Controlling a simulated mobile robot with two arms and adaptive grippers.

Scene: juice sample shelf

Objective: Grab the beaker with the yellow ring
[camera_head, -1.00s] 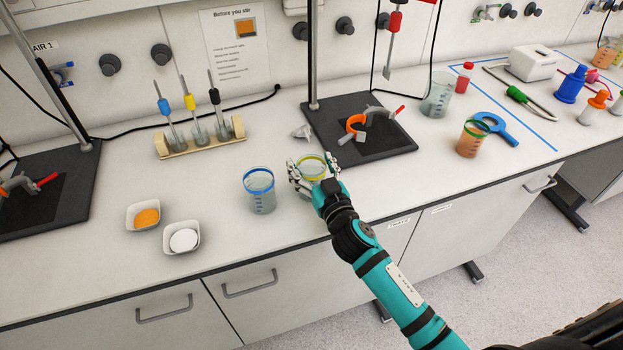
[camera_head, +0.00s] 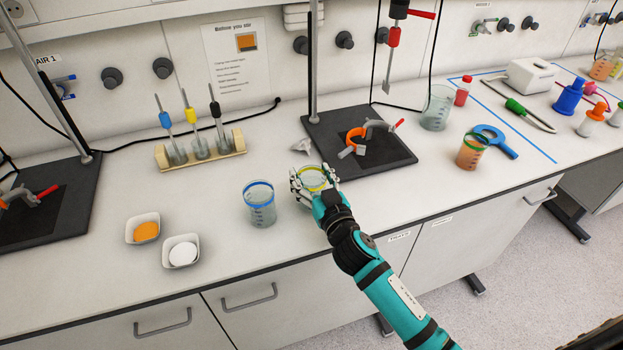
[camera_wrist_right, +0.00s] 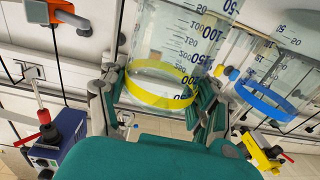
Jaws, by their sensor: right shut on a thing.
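The beaker with the yellow ring (camera_head: 312,170) is clear glass and stands upright near the front of the bench in the head view. It fills the middle of the right wrist view (camera_wrist_right: 172,60), with its yellow ring (camera_wrist_right: 158,90) low in the picture. My right gripper (camera_head: 312,184) is shut on this beaker, with fingers on both sides of it. The lower part of the beaker is hidden by the gripper in the head view. My left gripper is not in view.
The blue-ringed beaker (camera_head: 260,205) stands close to the left of the gripper. A black stand base (camera_head: 385,160) with a clamp lies behind to the right. The front right of the bench is clear.

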